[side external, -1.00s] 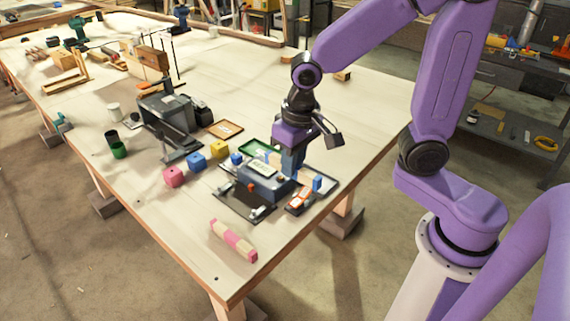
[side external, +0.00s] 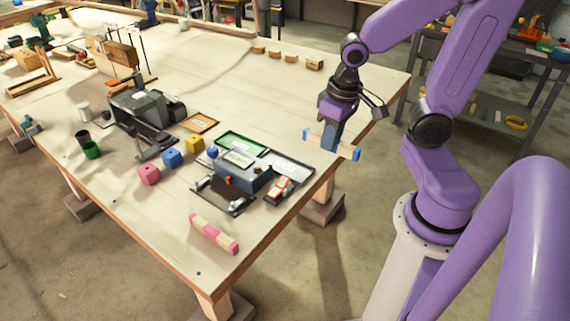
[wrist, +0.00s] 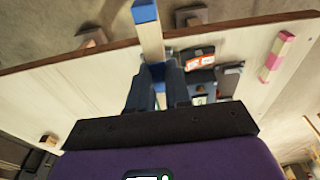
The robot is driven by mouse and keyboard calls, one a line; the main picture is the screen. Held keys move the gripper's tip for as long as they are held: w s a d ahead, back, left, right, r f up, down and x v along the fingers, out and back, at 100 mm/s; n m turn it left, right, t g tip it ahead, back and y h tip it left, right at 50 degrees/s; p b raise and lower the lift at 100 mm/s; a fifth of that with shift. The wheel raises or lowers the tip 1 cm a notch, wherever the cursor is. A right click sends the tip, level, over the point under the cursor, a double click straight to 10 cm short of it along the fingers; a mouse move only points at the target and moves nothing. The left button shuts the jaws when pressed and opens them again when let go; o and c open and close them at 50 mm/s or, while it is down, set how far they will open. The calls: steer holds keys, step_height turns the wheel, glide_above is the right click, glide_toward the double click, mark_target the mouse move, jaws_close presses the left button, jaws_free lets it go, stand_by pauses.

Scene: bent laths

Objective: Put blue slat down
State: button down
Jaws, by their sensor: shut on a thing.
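The blue slat (side external: 352,151) is a pale wooden lath with blue ends. My gripper (side external: 331,140) points down and is shut on its middle. The slat is near the table's right edge in the side view, and appears raised above the top. In the wrist view, the blue slat (wrist: 150,38) runs up from between my fingers (wrist: 158,80), and its blue end reaches past the table edge.
A dark fixture (side external: 242,173) and an orange-white device (side external: 281,188) stand left of my gripper. A green-framed tray (side external: 242,142) and brown-framed tray (side external: 199,122) lie behind. A pink-and-cream slat (side external: 214,234) lies in front. Pink, blue and yellow cubes stand further left. The table's back right is mostly clear.

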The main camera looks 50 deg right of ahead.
mark_target(308, 135)
steer(key=shift+w+d+f, duration=0.15)
steer(key=shift+w+f, duration=0.35)
steer(key=shift+w, duration=0.6)
steer(key=shift+w+d+f, duration=0.1)
steer(key=shift+w+f, duration=0.4)
steer(key=shift+w, duration=0.55)
steer(key=shift+w+d+f, duration=0.15)
steer(key=shift+w+f, duration=0.35)
steer(key=shift+w, duration=0.6)
steer(key=w+f, duration=0.4)
steer(key=w+d+f, duration=0.1)
steer(key=w+f, duration=0.1)
steer(key=shift+w, duration=0.25)
steer(key=shift+w+f, duration=0.25)
steer(key=shift+f, duration=0.1)
steer(key=shift+w+f, duration=0.1)
steer(key=shift+f, duration=1.55)
steer(key=shift+f, duration=0.15)
steer(key=c, duration=1.1)
jaws_free()
steer(key=shift+o, duration=0.2)
